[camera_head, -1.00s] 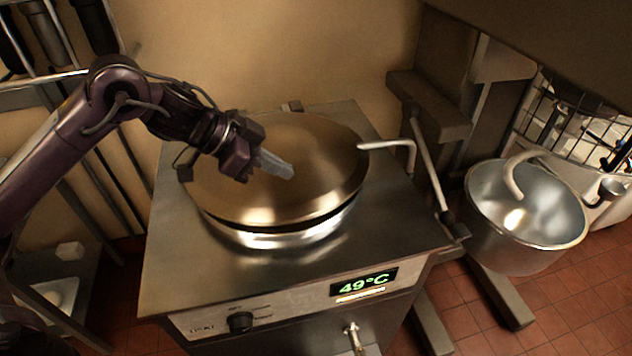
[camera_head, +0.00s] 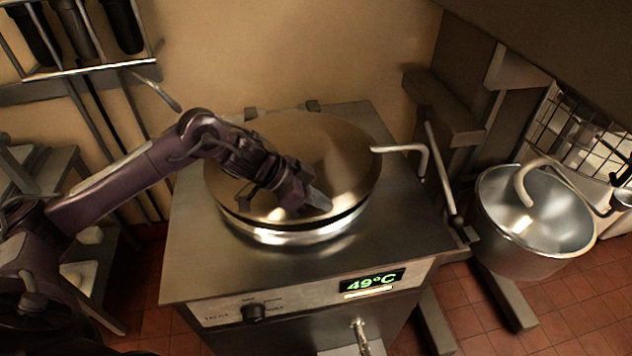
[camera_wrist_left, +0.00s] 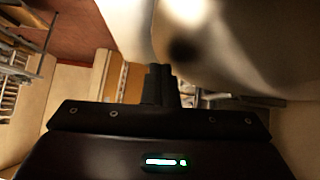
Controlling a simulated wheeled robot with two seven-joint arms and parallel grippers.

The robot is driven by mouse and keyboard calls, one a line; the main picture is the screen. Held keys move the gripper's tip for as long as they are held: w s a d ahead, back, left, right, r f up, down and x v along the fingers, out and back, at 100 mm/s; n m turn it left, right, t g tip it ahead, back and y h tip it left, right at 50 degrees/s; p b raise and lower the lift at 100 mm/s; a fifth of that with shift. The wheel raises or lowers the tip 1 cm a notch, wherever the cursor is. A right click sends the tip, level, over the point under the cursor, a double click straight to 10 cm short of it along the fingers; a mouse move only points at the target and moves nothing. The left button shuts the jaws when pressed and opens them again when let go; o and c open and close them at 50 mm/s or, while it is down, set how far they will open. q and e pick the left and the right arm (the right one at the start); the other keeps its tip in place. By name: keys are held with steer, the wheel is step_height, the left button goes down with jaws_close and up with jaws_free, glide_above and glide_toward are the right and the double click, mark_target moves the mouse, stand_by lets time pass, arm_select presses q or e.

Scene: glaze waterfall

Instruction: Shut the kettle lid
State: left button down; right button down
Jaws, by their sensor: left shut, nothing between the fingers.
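The kettle lid (camera_head: 335,150) is a round, shiny metal disc over the kettle (camera_head: 305,233). It lies nearly flat, with a dark gap showing between its front edge and the kettle's bright rim. The lid's handle (camera_head: 405,149) sticks out to the right. My left gripper (camera_head: 318,200) is shut and empty, with its fingertips over the front part of the lid. I cannot tell from the head view whether they touch it. In the left wrist view the fingers (camera_wrist_left: 160,85) are together beside a large, blurred pale surface. My right gripper is not in view.
The kettle's steel cabinet has a display (camera_head: 374,283) reading 49°C, a knob (camera_head: 253,312) and a tap (camera_head: 361,335) at the front. A steel mixer bowl (camera_head: 535,225) with a hook stands at the right. A rack (camera_head: 80,65) is on the left wall.

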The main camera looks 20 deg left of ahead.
arm_select(q)
steer(key=shift+f, duration=0.25)
